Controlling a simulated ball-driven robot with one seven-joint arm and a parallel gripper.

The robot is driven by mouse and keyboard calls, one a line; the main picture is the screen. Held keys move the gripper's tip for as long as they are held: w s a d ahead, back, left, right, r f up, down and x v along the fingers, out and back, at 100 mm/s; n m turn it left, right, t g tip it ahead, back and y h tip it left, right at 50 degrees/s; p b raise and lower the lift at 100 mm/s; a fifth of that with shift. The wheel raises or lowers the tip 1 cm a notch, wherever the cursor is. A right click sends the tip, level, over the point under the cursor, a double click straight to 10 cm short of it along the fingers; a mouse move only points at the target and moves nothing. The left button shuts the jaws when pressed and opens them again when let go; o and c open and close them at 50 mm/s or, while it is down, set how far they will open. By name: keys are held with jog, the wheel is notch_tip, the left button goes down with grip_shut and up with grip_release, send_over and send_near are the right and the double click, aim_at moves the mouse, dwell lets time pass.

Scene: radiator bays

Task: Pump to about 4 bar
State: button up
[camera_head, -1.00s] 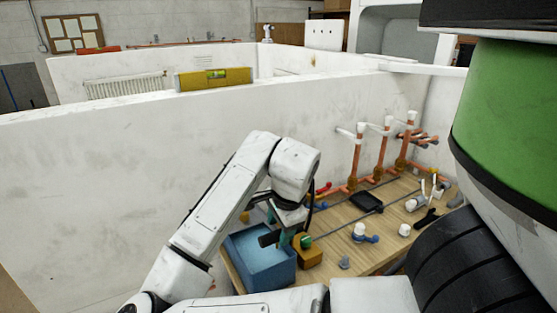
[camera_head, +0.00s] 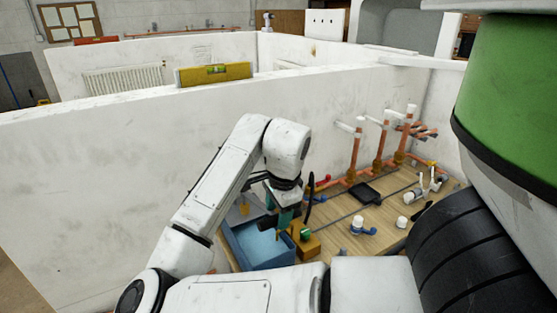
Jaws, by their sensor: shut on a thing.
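An open blue tank (camera_head: 278,267) with pale blue water in it stands at the left end of the wooden bench. An orange-brown block (camera_head: 309,249) with a green round part sits against its right side. My gripper (camera_head: 284,217), with teal fingers, is above the tank's back right part. It is shut on a dark bar-like handle (camera_head: 268,226), which is partly hidden by the fingers and wrist. I cannot make out a gauge reading from here.
Copper pipes (camera_head: 380,150) with white caps rise at the back of the bench. A black tray (camera_head: 366,193), a white and blue fitting (camera_head: 358,228) and other small parts lie on it. A white wall (camera_head: 100,180) stands behind my arm.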

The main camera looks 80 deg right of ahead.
jog(key=shift+t+h, duration=0.6)
jog(key=shift+h, duration=0.2)
jog(key=shift+s+a+f+b, duration=0.1)
jog(key=shift+a+f+b, duration=0.1)
jog(key=shift+f+b, duration=0.85)
jog(key=shift+s+a+f+b, duration=0.1)
jog(key=shift+a+f+b, duration=0.05)
jog(key=shift+f+b, duration=0.95)
jog(key=shift+s+a+f+b, duration=0.1)
jog(key=shift+a+f+b, duration=0.1)
jog(key=shift+f+b, duration=0.85)
jog(key=shift+b, duration=0.6)
jog(key=shift+w+d+r+y+p, duration=0.1)
jog(key=shift+d+r+y+p, duration=0.05)
jog(key=shift+r+p, duration=0.8)
jog(key=shift+w+d+r+y+p, duration=0.15)
jog(key=shift+r+p, duration=0.45)
jog(key=shift+p, duration=0.55)
jog(key=shift+a, duration=0.1)
